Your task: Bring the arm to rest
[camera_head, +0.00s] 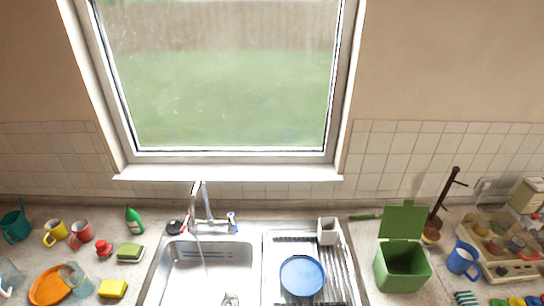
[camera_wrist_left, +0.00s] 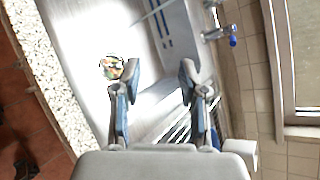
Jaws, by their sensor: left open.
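My left gripper (camera_wrist_left: 159,78) shows in the left wrist view with its two fingers spread apart and nothing between them. It is over the sink area, with the steel sink basin (camera_wrist_left: 90,25) behind and to the left of the fingers. A small round patterned item (camera_wrist_left: 111,67) lies in the basin beside the left-hand finger. Neither arm shows in the head view, and my right gripper is in no view.
In the head view a faucet (camera_head: 205,205) stands behind the sink. A blue plate (camera_head: 302,275) lies on the drainer at right. Mugs, a sponge (camera_head: 112,289) and an orange plate (camera_head: 50,286) crowd the left counter. A green bin (camera_head: 402,268) and blue mug (camera_head: 462,259) stand right.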

